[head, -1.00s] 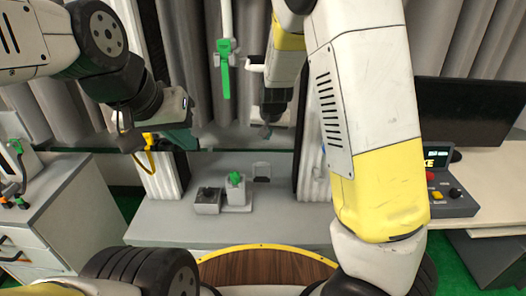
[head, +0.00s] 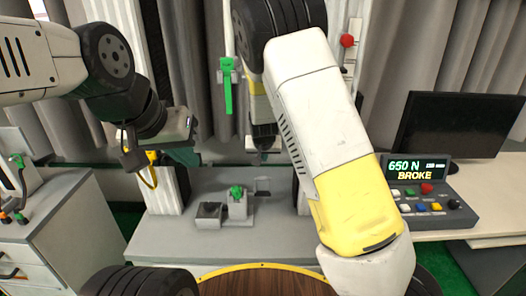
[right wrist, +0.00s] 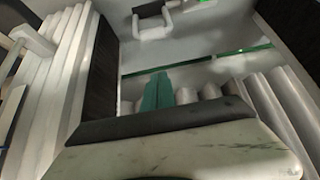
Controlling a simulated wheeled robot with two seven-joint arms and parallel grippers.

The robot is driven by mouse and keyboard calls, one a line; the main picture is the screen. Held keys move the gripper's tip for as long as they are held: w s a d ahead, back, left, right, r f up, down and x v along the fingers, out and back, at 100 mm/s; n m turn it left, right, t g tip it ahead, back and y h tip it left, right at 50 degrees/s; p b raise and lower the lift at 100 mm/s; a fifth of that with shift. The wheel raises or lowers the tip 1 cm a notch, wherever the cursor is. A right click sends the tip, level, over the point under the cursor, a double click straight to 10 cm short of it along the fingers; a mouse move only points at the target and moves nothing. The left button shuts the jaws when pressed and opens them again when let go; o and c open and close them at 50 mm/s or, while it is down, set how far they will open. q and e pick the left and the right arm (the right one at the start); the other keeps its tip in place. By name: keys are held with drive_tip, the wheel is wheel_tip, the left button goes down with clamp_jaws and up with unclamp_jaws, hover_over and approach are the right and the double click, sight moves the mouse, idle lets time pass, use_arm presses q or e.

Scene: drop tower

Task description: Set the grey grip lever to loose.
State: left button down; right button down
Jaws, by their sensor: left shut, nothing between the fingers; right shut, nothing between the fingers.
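I cannot pick out the grey grip lever for certain. A pale U-shaped handle (right wrist: 153,24) shows at the top of the right wrist view; I cannot tell whether it is the lever. My right gripper (head: 262,157) is low in front of the tower in the head view, largely behind my own arm. Its teal fingers (right wrist: 158,90) are shut and empty in the right wrist view, apart from the handle. My left gripper (head: 183,154) is shut and empty at the left of the tower, above the grey base.
A green bar-shaped part (head: 227,88) hangs in the tower. A red knob (head: 347,40) is at the upper right. Grey blocks (head: 208,214), one with a green part (head: 237,192), stand on the base. The console (head: 425,188) reads "650 N BROKE". A monitor (head: 460,124) stands behind it.

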wheel_tip(320, 180, down, 6)
drive_tip(key=shift+f, duration=0.1)
idle(0.4)
drive_tip(key=shift+s, duration=0.1)
drive_tip(key=shift+s, duration=0.1)
